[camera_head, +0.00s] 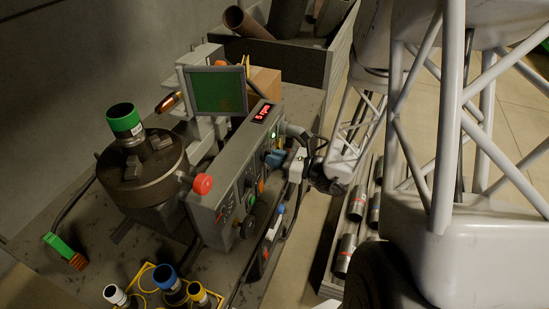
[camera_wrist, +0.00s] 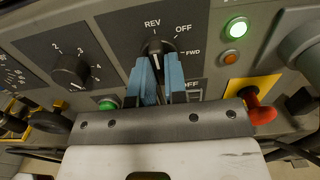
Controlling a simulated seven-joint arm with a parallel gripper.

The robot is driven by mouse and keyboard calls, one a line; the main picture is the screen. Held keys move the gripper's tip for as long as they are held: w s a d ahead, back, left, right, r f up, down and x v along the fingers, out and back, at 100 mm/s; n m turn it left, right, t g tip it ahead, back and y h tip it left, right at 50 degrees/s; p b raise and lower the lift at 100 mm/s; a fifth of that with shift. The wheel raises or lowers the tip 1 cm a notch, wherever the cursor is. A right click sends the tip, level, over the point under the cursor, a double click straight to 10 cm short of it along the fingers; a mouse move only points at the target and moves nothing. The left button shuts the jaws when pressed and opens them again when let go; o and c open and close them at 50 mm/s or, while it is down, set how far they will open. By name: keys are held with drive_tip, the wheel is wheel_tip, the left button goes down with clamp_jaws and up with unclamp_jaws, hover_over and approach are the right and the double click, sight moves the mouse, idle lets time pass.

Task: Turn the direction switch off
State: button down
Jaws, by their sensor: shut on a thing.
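The direction switch (camera_wrist: 156,46) is a dark knob with REV, OFF and FWD labels around it on the grey control panel (camera_wrist: 115,40). In the wrist view my gripper (camera_wrist: 161,66) has its two blue fingers on either side of the knob, shut on it. A pale mark on the knob seems to point up towards REV, but the fingers hide much of it. In the head view my gripper (camera_head: 275,158) reaches the panel's front from the right; the knob is hidden there.
A numbered dial (camera_wrist: 72,71) sits left of the switch. A red button (camera_head: 203,184) and a chuck (camera_head: 142,168) stand left of the panel.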

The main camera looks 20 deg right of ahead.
drive_tip(key=shift+m, duration=4.9)
drive_tip(key=c, duration=1.1)
unclamp_jaws()
drive_tip(key=shift+c, duration=0.2)
drive_tip(key=shift+s, duration=0.15)
drive_tip(key=v, duration=0.7)
drive_tip(key=shift+s+d, duration=0.25)
